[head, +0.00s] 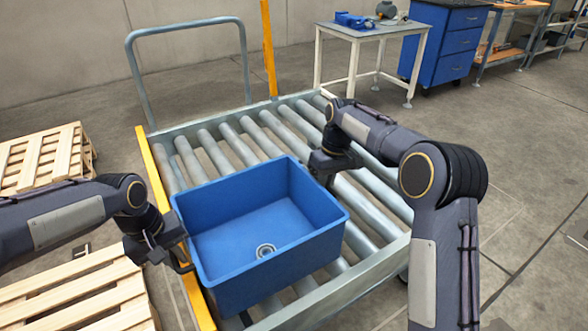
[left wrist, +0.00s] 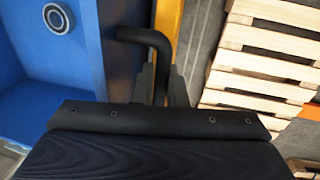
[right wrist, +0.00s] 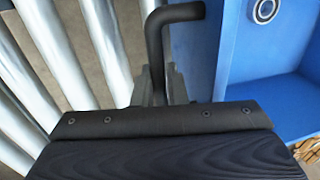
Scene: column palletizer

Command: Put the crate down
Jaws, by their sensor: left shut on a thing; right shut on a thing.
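The blue crate (head: 215,275) is over the near part of the roller conveyor (head: 372,215), open side up and about level. Whether its bottom touches the rollers I cannot tell. A silver ring-shaped part (head: 265,250) lies inside; it also shows in the left wrist view (left wrist: 56,18) and the right wrist view (right wrist: 264,10). My left gripper (head: 180,262) is shut on the dark bent handle (left wrist: 152,40) at the crate's left side. My right gripper (head: 326,172) is shut on the matching handle (right wrist: 172,16) at the far right side.
Wooden pallets (head: 45,155) (head: 85,295) stand on the floor left of the conveyor. Yellow rails edge the conveyor's left side (head: 165,195), with a yellow post (head: 268,50) behind. The rollers beyond the crate are bare. A small workbench (head: 375,28) stands at the back.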

